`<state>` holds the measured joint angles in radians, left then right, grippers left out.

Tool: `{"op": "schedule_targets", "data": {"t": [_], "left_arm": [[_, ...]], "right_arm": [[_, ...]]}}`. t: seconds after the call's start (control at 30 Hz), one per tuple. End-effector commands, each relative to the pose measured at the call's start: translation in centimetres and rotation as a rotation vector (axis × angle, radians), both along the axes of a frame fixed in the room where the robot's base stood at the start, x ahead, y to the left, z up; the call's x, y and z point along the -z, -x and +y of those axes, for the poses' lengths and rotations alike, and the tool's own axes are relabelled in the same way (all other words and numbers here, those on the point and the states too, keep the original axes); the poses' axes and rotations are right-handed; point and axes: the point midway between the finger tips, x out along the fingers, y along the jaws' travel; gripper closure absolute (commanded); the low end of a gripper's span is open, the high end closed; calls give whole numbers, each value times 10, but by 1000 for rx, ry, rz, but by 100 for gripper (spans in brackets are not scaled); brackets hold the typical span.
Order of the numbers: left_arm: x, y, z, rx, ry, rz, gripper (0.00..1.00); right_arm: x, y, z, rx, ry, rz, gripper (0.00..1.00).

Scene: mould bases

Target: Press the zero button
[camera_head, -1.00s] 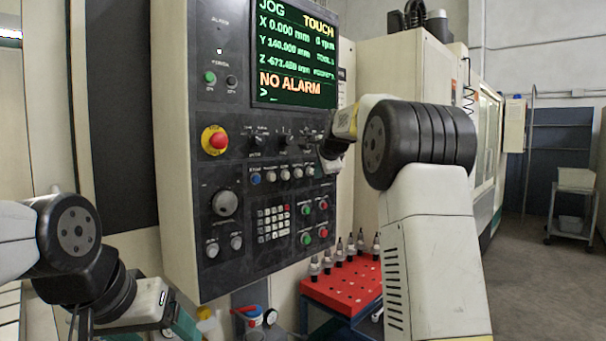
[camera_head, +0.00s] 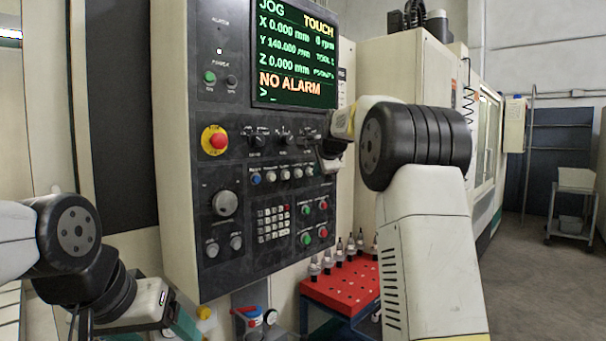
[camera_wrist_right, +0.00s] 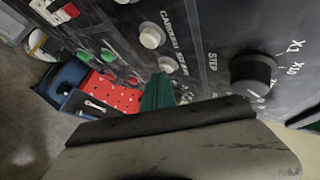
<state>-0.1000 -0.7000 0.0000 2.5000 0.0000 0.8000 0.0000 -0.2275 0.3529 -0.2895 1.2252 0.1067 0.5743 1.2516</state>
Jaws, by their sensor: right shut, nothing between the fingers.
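The control panel (camera_head: 240,100) carries a row of round buttons below the dials: a blue one (camera_head: 255,179) at left and several pale ones (camera_head: 284,175). Their labels are too small to read, so I cannot tell which is the zero button. My right gripper (camera_wrist_right: 158,92) is shut and empty, its teal fingertips close to a pale round button (camera_wrist_right: 165,63) in the right wrist view; contact cannot be told. In the head view it is at the row's right end. The screen (camera_head: 295,55) reads Z 0.000 mm. My left gripper (camera_head: 185,325) is low at left, partly cut off.
A red emergency stop (camera_head: 217,141) on yellow, a large dial (camera_head: 225,204) and a keypad (camera_head: 272,224) are on the panel. A red tool table (camera_head: 345,286) with several tool holders stands below. Open floor lies at the right.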

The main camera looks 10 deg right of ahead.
Motion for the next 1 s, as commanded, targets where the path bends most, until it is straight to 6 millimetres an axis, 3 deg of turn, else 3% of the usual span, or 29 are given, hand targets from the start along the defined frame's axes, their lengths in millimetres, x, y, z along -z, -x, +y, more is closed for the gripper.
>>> {"op": "schedule_targets", "data": {"t": [0.67, 1.0], "left_arm": [[0, 0, 0, 0, 0, 0, 25], [0, 0, 0, 0, 0, 0, 25]], "right_arm": [[0, 14, -11, 1, -1, 0, 100], [0, 41, -33, 2, -2, 0, 100]]}}
